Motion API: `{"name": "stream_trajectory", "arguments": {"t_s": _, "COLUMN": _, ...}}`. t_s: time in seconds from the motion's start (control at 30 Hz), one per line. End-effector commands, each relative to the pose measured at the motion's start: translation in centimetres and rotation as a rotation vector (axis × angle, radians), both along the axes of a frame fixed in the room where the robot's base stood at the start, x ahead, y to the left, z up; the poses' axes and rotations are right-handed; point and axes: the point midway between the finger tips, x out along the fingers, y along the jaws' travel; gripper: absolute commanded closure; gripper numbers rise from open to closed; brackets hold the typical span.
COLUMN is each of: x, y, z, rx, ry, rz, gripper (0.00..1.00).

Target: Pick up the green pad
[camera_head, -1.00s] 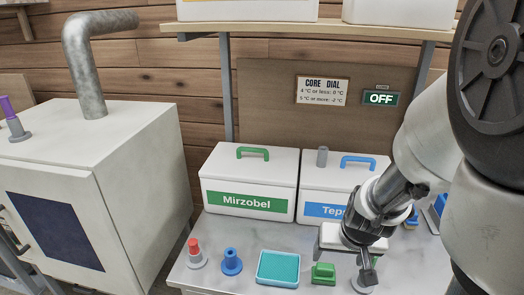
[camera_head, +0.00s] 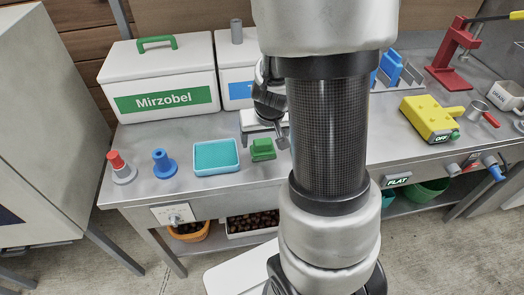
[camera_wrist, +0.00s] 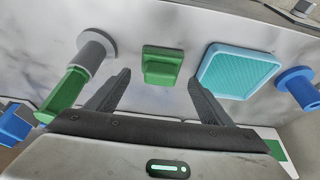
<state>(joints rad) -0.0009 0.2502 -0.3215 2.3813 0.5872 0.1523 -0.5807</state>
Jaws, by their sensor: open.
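The green pad (camera_head: 263,149) is a small green block with a raised grip on top. It lies on the grey bench, just right of a teal-topped tray (camera_head: 216,156). In the wrist view the green pad (camera_wrist: 163,66) sits upper middle, seen between the two dark fingers. My gripper (camera_wrist: 158,82) is open and empty, its fingers spread to either side of the pad in that picture. I cannot tell the height left between fingertips and pad.
Blue (camera_head: 164,164) and red-topped (camera_head: 121,168) pegs stand left of the tray. The Mirzobel box (camera_head: 160,80) stands behind. In the wrist view a grey post (camera_wrist: 94,52) and another green object (camera_wrist: 66,90) are left of the fingers. A yellow switch block (camera_head: 429,118) lies right.

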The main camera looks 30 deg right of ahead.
Motion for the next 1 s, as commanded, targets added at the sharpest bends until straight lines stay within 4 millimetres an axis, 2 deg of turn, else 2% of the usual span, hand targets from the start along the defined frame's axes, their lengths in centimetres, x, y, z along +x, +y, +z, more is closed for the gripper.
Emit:
{"name": "stream_trajectory", "arguments": {"t_s": 0.03, "x": 0.3, "y": -0.2, "z": -1.5, "rx": 0.001, "ry": 0.003, "rz": -0.002, "gripper": 0.26}}
{"name": "stream_trajectory", "arguments": {"t_s": 0.17, "x": 1.0, "y": -0.3, "z": -2.9, "rx": 0.001, "ry": 0.002, "rz": -0.002, "gripper": 0.26}}
{"name": "stream_trajectory", "arguments": {"t_s": 0.47, "x": 1.3, "y": -0.3, "z": -3.1, "rx": 0.0, "ry": 0.001, "rz": 0.0, "gripper": 0.26}}
{"name": "stream_trajectory", "arguments": {"t_s": 0.57, "x": 1.3, "y": -0.3, "z": -3.1, "rx": 0.0, "ry": 0.001, "rz": 0.0, "gripper": 0.39}}
{"name": "stream_trajectory", "arguments": {"t_s": 0.7, "x": 1.3, "y": -0.3, "z": -3.1, "rx": 0.0, "ry": 0.001, "rz": 0.0, "gripper": 0.63}}
{"name": "stream_trajectory", "arguments": {"t_s": 0.9, "x": 1.3, "y": -0.3, "z": -3.1, "rx": 0.0, "ry": 0.001, "rz": 0.0, "gripper": 0.64}}
{"name": "stream_trajectory", "arguments": {"t_s": 1.0, "x": 1.3, "y": -0.3, "z": -2.4, "rx": 0.0, "ry": 0.0, "rz": 0.001, "gripper": 0.64}}
